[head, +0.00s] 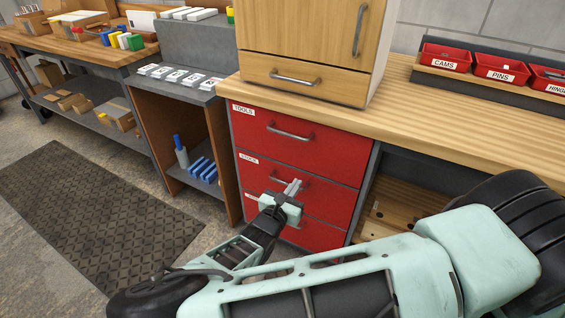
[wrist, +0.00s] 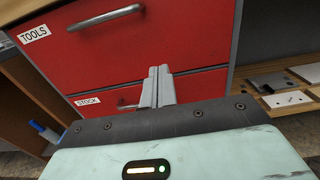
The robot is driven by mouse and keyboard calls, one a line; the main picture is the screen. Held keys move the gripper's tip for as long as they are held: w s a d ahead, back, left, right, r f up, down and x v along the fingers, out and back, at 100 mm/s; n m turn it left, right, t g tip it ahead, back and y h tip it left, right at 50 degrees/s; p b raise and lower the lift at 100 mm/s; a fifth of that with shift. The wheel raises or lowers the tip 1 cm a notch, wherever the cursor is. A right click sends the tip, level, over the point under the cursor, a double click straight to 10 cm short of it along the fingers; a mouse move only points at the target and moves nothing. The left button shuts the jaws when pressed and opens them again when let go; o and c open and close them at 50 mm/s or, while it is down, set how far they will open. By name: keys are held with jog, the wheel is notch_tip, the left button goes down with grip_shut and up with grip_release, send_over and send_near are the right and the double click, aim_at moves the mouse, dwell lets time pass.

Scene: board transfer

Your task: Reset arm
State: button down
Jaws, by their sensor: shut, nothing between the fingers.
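My gripper (head: 292,188) is shut and empty, in front of the red drawer unit (head: 315,153). In the wrist view my gripper (wrist: 158,72) points toward the drawer fronts, with its two grey fingers together. The top drawer, labelled TOOLS (wrist: 35,34), and the drawer labelled STOCK (wrist: 88,101) both look closed. My fingers cover part of the STOCK drawer's front and handle in the wrist view. My arm hides the lower right of the drawer unit in the head view. I cannot tell whether the fingers touch the drawer front.
A wooden counter (head: 470,127) runs above the drawers, with a wooden cabinet (head: 310,45) on it. Red bins labelled CAMS (head: 445,58) and PINS (head: 500,68) stand at the right. An open shelf (head: 185,140) stands left of the drawers. A dark floor mat (head: 90,215) lies at the left.

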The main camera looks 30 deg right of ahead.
jog(key=s+a+r+m+g+y+p, duration=0.1)
jog(key=s+a+r+m+g+y, duration=0.2)
jog(key=s+m+g, duration=0.3)
jog(key=s+a+r+m+g+y+p, duration=0.25)
jog(key=s+m+g, duration=0.2)
jog(key=s, duration=0.35)
jog(key=s+a+r+m+y, duration=0.2)
jog(key=s+a+r+y, duration=0.1)
jog(key=r, duration=0.5)
jog(key=s+a+r+m+y+p, duration=0.1)
jog(key=s+a+r+m+y, duration=0.1)
jog(key=r, duration=0.6)
jog(key=s+a+r+m+y+p, duration=0.1)
jog(key=s+a+r+m+y, duration=0.2)
jog(key=s+r, duration=0.3)
notch_tip(320, 180, up, 3)
jog(key=shift+s+a+f+y, duration=0.25)
jog(key=shift+a+y, duration=0.3)
jog(key=shift+y, duration=0.3)
